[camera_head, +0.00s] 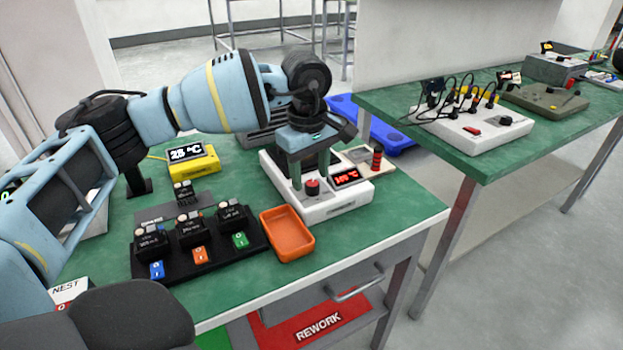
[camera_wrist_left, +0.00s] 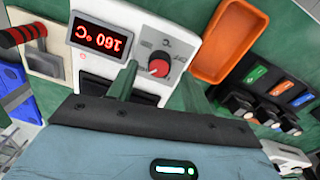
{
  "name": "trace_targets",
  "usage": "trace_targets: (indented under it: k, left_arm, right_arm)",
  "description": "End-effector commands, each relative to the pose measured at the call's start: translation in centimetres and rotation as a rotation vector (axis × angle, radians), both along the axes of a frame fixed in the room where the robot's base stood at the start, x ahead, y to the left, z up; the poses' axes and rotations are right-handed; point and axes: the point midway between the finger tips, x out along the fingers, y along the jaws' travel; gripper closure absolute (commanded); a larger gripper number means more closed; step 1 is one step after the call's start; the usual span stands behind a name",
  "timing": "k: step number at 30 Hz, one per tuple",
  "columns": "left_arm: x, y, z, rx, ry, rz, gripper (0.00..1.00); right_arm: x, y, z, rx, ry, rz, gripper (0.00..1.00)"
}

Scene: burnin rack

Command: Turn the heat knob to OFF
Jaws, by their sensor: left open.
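In the left wrist view the knob (camera_wrist_left: 158,68) sits between my left fingers, near faint printed panel markings. Its exact pointer direction is too small to tell. My left gripper (camera_head: 311,172) is open and points down over the unit, with one finger on each side of the knob. A gap shows between the knob and the fingers in the left wrist view (camera_wrist_left: 157,76). My right gripper is not in view.
An orange tray (camera_head: 289,252) lies close in front of the unit. A black rack with several modules (camera_head: 200,262) is to the left, with a yellow 25 °C meter (camera_head: 193,160) behind. A red-handled lever (camera_head: 376,160) stands right of the display. A second bench (camera_head: 485,165) is farther right.

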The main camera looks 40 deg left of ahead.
Motion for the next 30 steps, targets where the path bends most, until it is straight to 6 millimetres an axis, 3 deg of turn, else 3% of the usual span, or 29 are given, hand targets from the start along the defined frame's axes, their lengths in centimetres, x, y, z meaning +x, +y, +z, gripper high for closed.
trace_targets:
  k: [6,15,25,30]
  left_arm:
    - [0.1,0.0,-1.7,0.000,-0.001,0.000,0.50]
    - [0.1,0.0,-1.9,0.000,-0.002,0.000,0.50]
    - [0.1,0.0,-1.9,0.000,-0.002,0.000,0.93]
    - [0.1,0.0,-1.9,-0.001,-0.001,0.007,0.95]
  right_arm:
    - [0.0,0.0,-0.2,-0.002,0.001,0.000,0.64]
    - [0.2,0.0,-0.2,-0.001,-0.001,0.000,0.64]
    - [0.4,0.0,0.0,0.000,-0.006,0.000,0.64]
    - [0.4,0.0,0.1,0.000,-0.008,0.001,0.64]
